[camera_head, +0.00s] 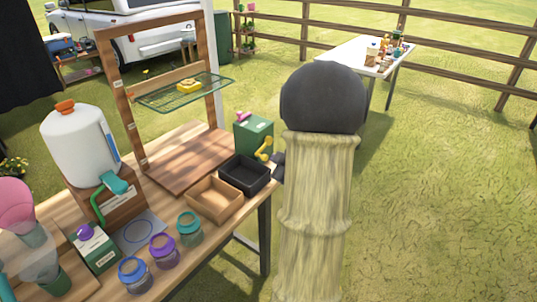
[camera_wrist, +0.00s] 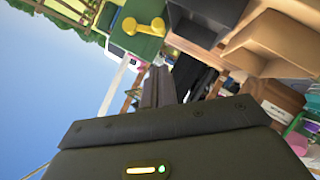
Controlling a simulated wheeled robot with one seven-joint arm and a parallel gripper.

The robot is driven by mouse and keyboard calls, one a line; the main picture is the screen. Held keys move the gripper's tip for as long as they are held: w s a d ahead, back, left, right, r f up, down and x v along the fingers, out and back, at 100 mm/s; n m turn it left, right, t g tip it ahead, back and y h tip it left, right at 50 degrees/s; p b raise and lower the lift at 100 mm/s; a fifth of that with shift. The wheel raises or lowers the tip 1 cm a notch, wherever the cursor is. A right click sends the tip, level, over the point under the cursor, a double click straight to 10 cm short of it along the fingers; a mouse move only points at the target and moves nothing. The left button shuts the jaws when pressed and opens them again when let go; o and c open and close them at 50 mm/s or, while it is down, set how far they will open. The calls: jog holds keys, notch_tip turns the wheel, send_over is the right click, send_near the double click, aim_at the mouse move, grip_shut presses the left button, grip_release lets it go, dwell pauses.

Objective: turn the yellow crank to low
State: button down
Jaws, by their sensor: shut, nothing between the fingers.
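The yellow crank (camera_head: 264,149) is on the side of a green box (camera_head: 252,134) at the far right end of the wooden bench. In the wrist view the crank (camera_wrist: 143,26) shows at the top, above and slightly left of my gripper's fingertips, on the green box (camera_wrist: 138,42). My gripper (camera_wrist: 158,72) is shut and empty, with its dark fingers apart from the crank in the picture. In the head view my arm hides most of the gripper; a dark part of it shows beside the black tray. Any setting marks are too small to read.
A black tray (camera_head: 245,186) and a tan tray (camera_head: 214,214) sit in front of the box. A wooden frame with a green wire shelf (camera_head: 210,94) stands behind. Jars, including a purple one (camera_head: 163,252), line the bench's near edge. Open grass lies to the right.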

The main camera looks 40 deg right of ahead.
jog(key=s+a+f+m+g, duration=0.1)
jog(key=a+f+m+g, duration=0.15)
jog(key=a, duration=0.55)
jog(key=s+a+f+m+g, duration=0.1)
jog(key=a+f+m+g, duration=0.15)
jog(key=a, duration=0.65)
jog(key=s+a+f+m+g+y+b, duration=0.1)
jog(key=s+a+f+g+b, duration=0.4)
jog(key=s+a+f+b, duration=0.5)
jog(key=a+y, duration=0.1)
jog(key=a, duration=0.2)
jog(key=shift+s+f+m, duration=0.2)
jog(key=shift+f+m, duration=0.05)
jog(key=shift+m, duration=0.15)
